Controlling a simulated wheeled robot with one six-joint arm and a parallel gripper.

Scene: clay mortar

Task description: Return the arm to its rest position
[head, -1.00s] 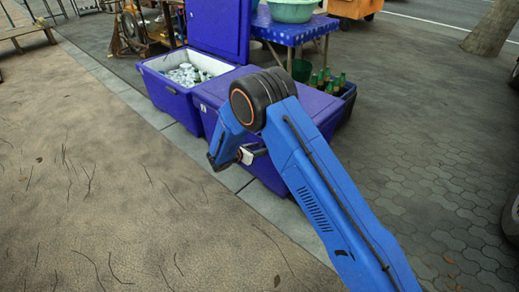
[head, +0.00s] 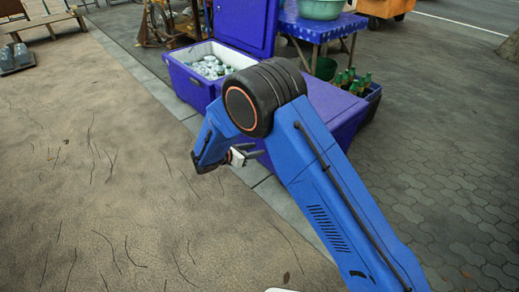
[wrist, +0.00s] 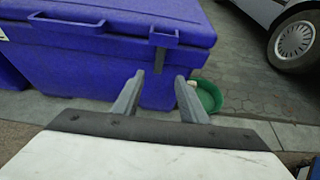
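My blue arm crosses the head view from the lower right, bent at a black elbow joint. My gripper (head: 255,153) hangs below the elbow at the arm's far end, partly hidden behind the arm. In the wrist view my gripper (wrist: 158,78) shows two grey fingers set apart with nothing between them, so it is open and empty. Beyond the fingers is a closed blue cooler box (wrist: 100,62); it also shows behind my arm in the head view (head: 328,104).
An open blue cooler (head: 185,86) holds ice or cans. A table with blue cloth (head: 325,27) carries a green basin (head: 320,8). Green bottles (head: 352,82) stand beside the coolers. A green tub (wrist: 207,97) and a car wheel (wrist: 294,40) show right. Left pavement is open.

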